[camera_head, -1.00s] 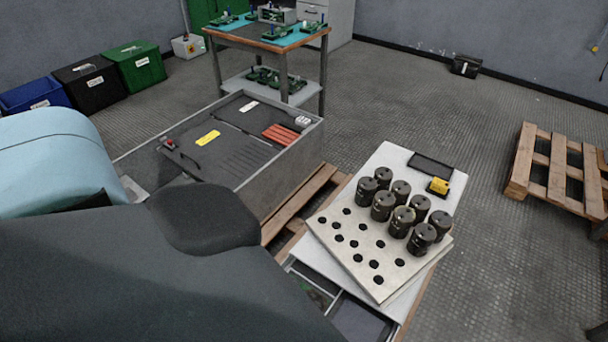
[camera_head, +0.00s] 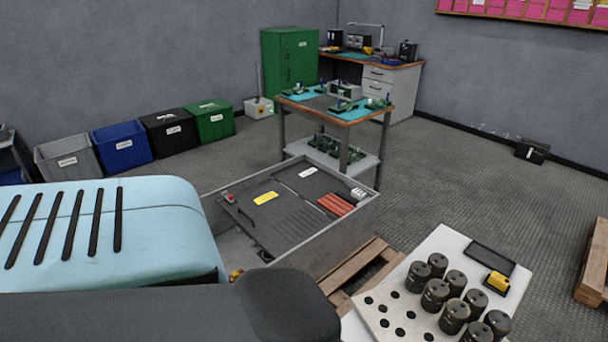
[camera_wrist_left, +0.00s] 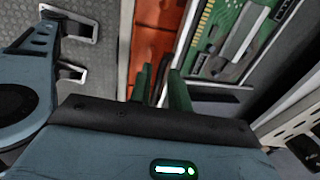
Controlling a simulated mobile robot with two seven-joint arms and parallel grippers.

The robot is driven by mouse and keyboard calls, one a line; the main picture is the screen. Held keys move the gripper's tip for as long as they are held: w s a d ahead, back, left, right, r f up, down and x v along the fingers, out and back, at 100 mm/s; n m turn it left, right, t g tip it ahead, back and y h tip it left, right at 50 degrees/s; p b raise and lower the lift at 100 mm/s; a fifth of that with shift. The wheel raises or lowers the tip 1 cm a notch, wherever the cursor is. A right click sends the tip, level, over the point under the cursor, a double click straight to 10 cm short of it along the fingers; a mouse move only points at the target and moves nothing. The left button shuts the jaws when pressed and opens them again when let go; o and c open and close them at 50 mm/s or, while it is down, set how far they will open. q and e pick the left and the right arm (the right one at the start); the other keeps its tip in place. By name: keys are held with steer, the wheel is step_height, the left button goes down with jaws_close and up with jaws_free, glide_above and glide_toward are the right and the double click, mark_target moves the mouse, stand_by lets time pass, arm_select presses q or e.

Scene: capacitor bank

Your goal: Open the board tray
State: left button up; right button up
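In the left wrist view a green circuit board (camera_wrist_left: 235,38) with gold contacts lies in a dark grey tray (camera_wrist_left: 287,72), to the right of a pale upright edge. The two green fingers of my left gripper (camera_wrist_left: 163,74) point at that edge, beside an orange surface (camera_wrist_left: 155,40). A narrow gap shows between the fingers; whether they grip the edge is unclear. In the head view my arm covers the lower left, and neither gripper shows there. The white bench (camera_head: 452,242) stands at the lower right; its lower part is out of frame.
Dark cylinders (camera_head: 435,295) and a plate with holes (camera_head: 372,298) sit on the bench, near a yellow item (camera_head: 498,281). A grey open-topped cabinet (camera_head: 345,233) stands left of it on a wooden pallet (camera_head: 362,266). Open floor (camera_head: 430,170) lies behind.

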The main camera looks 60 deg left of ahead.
arm_select(q)
steer(key=shift+o, duration=0.9)
